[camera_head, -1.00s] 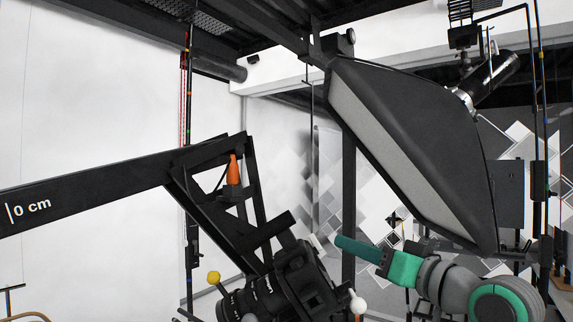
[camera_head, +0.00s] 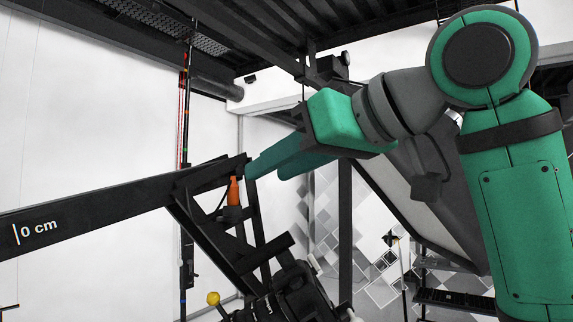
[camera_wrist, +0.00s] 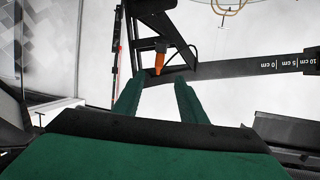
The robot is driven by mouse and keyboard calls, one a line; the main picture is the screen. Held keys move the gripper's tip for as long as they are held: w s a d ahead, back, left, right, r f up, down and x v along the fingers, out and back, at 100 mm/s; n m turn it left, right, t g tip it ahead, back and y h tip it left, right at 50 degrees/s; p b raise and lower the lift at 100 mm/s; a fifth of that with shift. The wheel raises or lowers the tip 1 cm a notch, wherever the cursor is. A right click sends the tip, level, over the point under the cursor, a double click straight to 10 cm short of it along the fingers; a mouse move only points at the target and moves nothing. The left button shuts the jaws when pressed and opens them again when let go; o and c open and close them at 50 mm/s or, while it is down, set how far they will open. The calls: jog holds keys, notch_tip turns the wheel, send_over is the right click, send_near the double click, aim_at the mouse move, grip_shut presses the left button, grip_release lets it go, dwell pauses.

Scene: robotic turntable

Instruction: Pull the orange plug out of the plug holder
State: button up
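The orange plug (camera_head: 234,191) stands upright in the black plug holder (camera_head: 232,214) on the black frame in the head view. In the wrist view the orange plug (camera_wrist: 159,62) shows ahead of my fingertips, roughly between them. The dark holder (camera_wrist: 152,44) is beside it, higher in that picture. My gripper (camera_head: 250,172) reaches in from the right, its fingertips close to the plug in the head view. The wrist view shows the two green fingers of my gripper (camera_wrist: 156,82) apart and empty. Contact with the plug is not visible.
A black beam with a cm scale (camera_head: 90,212) runs left from the frame. Black camera gear (camera_head: 290,300) with a yellow ball (camera_head: 213,298) sits below the holder. A large softbox (camera_head: 395,200) is behind my arm. A thin dark cable (camera_wrist: 182,51) curves near the plug.

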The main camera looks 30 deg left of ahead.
aim_at(236, 188)
jog(key=x, duration=0.9)
jog(key=shift+w+d, duration=0.1)
jog(key=shift+w, duration=0.15)
jog(key=shift+s+a+f, duration=0.1)
jog(key=shift+s+a, duration=0.1)
jog(key=shift+a, duration=0.3)
grip_shut()
jog(key=shift+d, duration=0.15)
jog(key=shift+a+r, duration=0.2)
jog(key=shift+r, duration=1.4)
jog(key=shift+d+r, duration=0.15)
jog(key=shift+r, duration=0.3)
